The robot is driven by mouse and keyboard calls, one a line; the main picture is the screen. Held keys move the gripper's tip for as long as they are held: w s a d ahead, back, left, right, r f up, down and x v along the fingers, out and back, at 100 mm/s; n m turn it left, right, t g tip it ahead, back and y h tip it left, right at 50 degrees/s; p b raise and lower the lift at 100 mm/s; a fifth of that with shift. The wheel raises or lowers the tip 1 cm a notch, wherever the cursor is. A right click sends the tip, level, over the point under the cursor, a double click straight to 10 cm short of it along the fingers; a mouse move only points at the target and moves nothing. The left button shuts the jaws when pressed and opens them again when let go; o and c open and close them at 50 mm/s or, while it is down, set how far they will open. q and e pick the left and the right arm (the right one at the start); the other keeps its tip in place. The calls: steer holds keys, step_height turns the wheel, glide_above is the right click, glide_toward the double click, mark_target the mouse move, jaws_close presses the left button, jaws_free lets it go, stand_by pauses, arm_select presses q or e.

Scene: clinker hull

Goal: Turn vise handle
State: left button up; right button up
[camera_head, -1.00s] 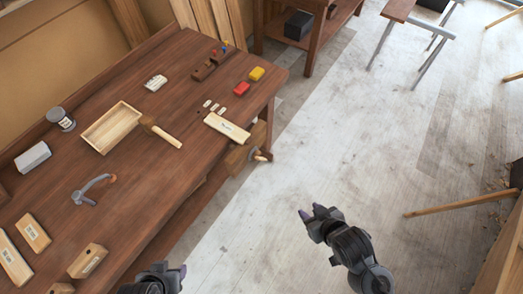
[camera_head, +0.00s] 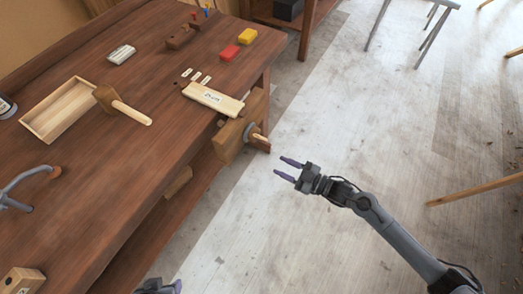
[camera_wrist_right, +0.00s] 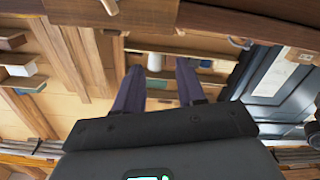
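The wooden vise (camera_head: 229,140) is mounted on the near right end of the workbench in the head view. Its handle (camera_head: 259,142) sticks out to the right over the floor from a grey round hub. My right gripper (camera_head: 283,167) is open and empty. Its two purple fingers point left toward the vise, a short gap from the handle, touching nothing. Both spread fingers also show in the right wrist view (camera_wrist_right: 158,85). My left gripper (camera_head: 160,287) is only partly in view at the bottom edge, and its fingers cannot be made out.
A pale labelled board (camera_head: 213,99) lies on the bench corner by the vise. The floor right of the bench is clear around my right arm.

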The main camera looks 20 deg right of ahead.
steer(key=w+d+f+n+b, duration=0.1)
steer(key=w+d+f+b, duration=0.45)
steer(key=f+b, duration=0.25)
steer(key=n+b, duration=0.1)
steer(key=b, duration=0.5)
glide_toward(264, 139)
steer(key=b+x, duration=0.2)
steer(key=x, duration=0.6)
arm_select(q)
step_height(264, 139, down, 19)
steer(key=shift+w, duration=0.3)
arm_select(e)
steer(key=shift+x, duration=0.85)
arm_select(q)
steer(key=shift+a, duration=0.2)
arm_select(e)
jaws_close()
